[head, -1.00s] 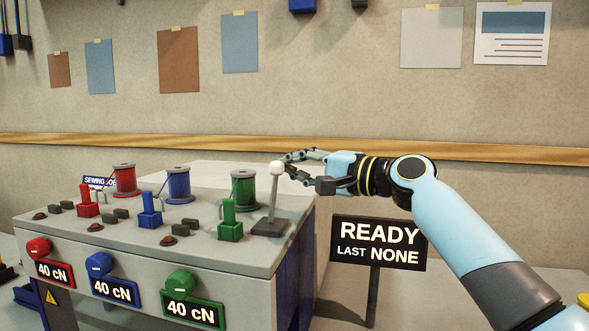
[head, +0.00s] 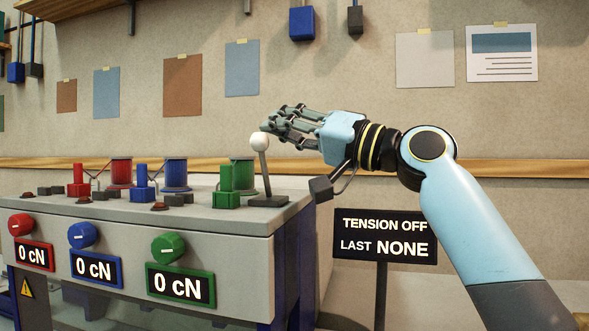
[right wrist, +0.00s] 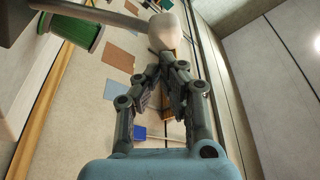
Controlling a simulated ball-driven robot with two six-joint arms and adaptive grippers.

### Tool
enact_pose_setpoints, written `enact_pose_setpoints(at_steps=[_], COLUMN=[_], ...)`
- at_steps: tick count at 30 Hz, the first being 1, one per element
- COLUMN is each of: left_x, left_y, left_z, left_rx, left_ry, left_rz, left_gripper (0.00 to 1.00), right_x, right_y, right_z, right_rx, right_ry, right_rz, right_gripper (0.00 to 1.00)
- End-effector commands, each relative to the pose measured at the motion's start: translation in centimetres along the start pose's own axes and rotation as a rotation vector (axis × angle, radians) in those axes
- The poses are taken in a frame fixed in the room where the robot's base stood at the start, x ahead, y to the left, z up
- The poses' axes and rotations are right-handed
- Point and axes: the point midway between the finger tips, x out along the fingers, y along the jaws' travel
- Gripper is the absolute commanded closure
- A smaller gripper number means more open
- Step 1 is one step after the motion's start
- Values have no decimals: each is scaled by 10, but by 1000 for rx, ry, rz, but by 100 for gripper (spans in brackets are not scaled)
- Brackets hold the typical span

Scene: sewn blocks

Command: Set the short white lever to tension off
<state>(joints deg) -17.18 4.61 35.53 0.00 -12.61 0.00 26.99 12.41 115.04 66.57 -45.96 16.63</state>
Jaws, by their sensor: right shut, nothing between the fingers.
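The short white lever (head: 260,160) has a white round knob on a grey stick and a dark base at the right end of the machine top. It leans slightly left in the head view. My right gripper (head: 267,128) is shut and empty, with its fingertips close by the knob. In the right wrist view the knob (right wrist: 165,33) lies just beyond the closed fingertips (right wrist: 172,58); I cannot tell whether they touch. The black sign (head: 385,236) reads "TENSION OFF, LAST NONE". My left gripper is not in view.
The machine (head: 140,240) carries red, blue and green spools, and small coloured posts. Its red, blue and green displays (head: 181,285) each read 0 cN. The sign stands on a post to the right of the machine, below my right arm.

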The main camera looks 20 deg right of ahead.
Motion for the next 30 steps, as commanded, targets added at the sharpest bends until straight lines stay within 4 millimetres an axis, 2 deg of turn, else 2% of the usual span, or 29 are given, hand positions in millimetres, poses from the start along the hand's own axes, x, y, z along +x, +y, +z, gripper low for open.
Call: enact_pose_setpoints(at_steps=[1, 9, 26, 30], left_x=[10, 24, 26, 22], left_y=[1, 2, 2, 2], left_z=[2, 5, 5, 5], left_rx=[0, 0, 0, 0], left_ry=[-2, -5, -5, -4], left_rz=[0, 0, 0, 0], left_gripper=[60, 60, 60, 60], right_x=[-2, -3, -4, -2], right_y=[1, -7, -8, -10], right_z=[5, 10, 13, 9], right_rx=[-22, -105, -120, -120], right_ry=[1, -1, -8, -6], right_rz=[-9, -38, -42, -41], right_gripper=[100, 100, 100, 100])
